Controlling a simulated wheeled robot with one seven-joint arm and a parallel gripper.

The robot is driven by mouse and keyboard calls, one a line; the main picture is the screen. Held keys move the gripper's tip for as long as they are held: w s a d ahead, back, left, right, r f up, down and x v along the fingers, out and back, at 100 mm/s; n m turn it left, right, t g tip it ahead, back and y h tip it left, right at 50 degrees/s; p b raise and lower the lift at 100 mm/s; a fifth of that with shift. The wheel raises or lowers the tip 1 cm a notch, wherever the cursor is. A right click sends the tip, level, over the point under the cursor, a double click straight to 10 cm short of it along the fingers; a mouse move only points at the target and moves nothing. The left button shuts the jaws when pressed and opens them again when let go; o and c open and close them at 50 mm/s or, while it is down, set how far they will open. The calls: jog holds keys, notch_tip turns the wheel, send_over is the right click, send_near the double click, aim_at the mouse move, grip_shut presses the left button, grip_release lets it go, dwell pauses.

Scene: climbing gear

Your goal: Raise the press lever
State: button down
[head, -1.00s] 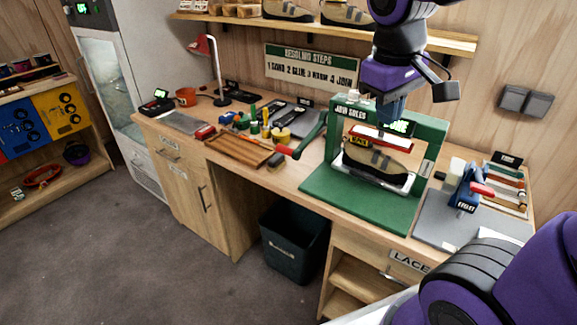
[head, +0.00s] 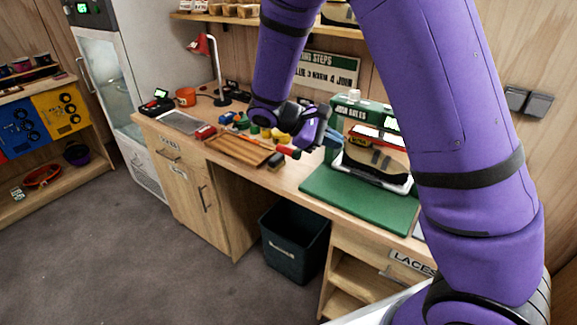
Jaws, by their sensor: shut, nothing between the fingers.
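The green press (head: 350,110), marked as joining soles, stands on the bench with a green base mat (head: 355,198) in front. A shoe (head: 375,155) sits in it under the red pressing plate (head: 376,133). The lever slopes down to the left of the press; its red handle end (head: 291,152) shows low, just above the bench. My gripper (head: 331,140) is at the left side of the press, close to the lever, and shut with nothing held. My wrist hides most of the lever's arm, so I cannot tell whether they touch.
A wooden tray (head: 240,150), a brush (head: 276,161) and several small tools lie left of the press. A red lamp (head: 212,70) stands further back. A dark bin (head: 294,240) is below. My arm hides the bench's right side.

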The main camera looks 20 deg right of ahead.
jog(key=w+a+f+n+t+h, duration=0.3)
jog(key=a+f+n+t, duration=0.1)
jog(key=f+n+t, duration=0.1)
jog(key=w+a+f+n+t+h, duration=0.3)
jog(key=f+n+t, duration=0.3)
jog(key=f+t, duration=0.2)
jog(key=w+a+f+n+t+h, duration=0.3)
jog(key=a+f+n+t, duration=0.2)
jog(key=f, duration=0.4)
jog(key=shift+w+a+f+n+t+h, duration=0.35)
jog(key=shift+n+t, duration=0.35)
jog(key=shift+t, duration=0.2)
jog(key=x, duration=1)
jog(key=shift+s+r, duration=0.1)
jog(key=shift+r, duration=0.1)
